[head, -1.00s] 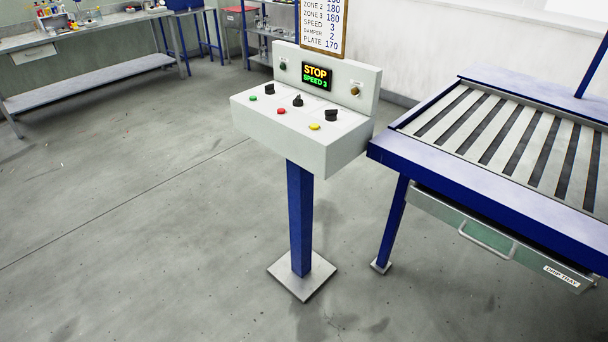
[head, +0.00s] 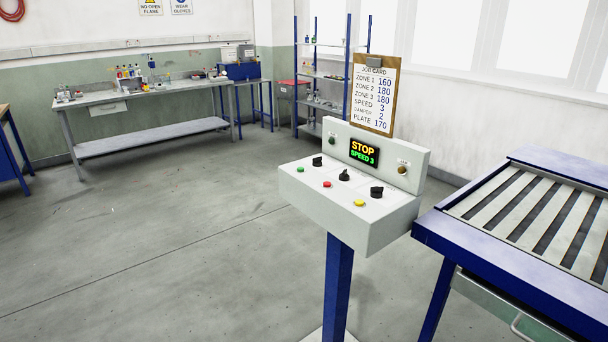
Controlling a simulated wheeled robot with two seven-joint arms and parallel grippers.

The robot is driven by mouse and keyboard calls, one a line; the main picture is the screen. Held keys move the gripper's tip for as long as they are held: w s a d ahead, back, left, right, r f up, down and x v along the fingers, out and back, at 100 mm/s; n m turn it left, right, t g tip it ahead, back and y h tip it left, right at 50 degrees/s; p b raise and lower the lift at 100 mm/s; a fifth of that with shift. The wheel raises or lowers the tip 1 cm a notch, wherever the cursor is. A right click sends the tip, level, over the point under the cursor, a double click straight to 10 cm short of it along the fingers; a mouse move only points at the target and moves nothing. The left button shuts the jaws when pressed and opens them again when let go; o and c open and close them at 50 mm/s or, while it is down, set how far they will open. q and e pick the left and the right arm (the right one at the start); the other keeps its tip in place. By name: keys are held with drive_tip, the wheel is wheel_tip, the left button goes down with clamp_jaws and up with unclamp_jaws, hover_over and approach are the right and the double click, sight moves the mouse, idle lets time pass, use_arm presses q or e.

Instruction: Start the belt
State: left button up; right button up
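A white control console (head: 349,209) stands on a blue post in the middle right of the head view. Its display (head: 364,152) reads STOP and SPEED 3. Two small lamps sit on the upright panel; the left one (head: 333,136) is dark green, the right one (head: 402,170) amber-brown. The slatted belt table (head: 533,215) stands to its right. Neither gripper is in view.
A job card (head: 375,94) stands behind the console, listing speed 3. A workbench (head: 139,98) with bottles lines the back wall, with a shelf rack (head: 334,76) to its right. A blue-legged bench (head: 12,150) is at the left edge. The floor left of the console is clear.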

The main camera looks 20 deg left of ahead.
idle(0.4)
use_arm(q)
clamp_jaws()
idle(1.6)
